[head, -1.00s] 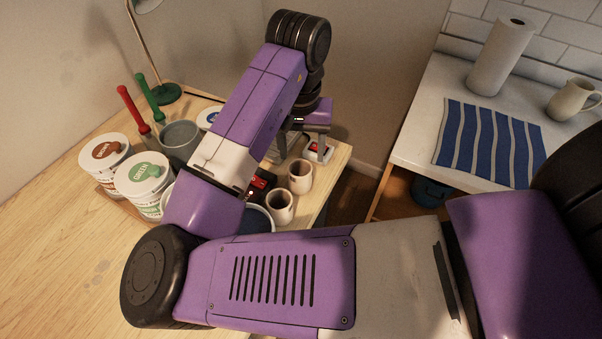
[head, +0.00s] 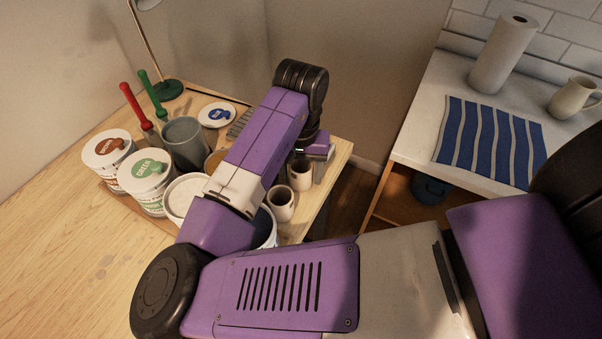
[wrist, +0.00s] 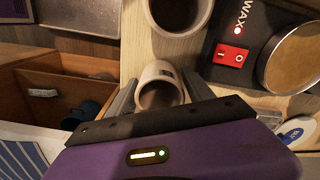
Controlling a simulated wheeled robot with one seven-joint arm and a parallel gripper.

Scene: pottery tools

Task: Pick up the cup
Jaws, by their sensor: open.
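Two small beige cups stand near the right edge of the wooden table. The farther cup (head: 300,174) is right by my gripper (head: 305,168); the nearer cup (head: 281,204) stands just in front of it. In the wrist view, one cup (wrist: 159,72) sits between the two grey fingers of my gripper (wrist: 160,82), its rim and dark inside showing. The fingers are apart, one on each side of it; whether either touches it I cannot tell. The other cup (wrist: 180,12) shows at the top edge, clear of the fingers.
A black wax heater (wrist: 232,55) with a red switch and metal pot is right of the cups. A gap separates the table from the counter with the striped cloth (head: 490,142).

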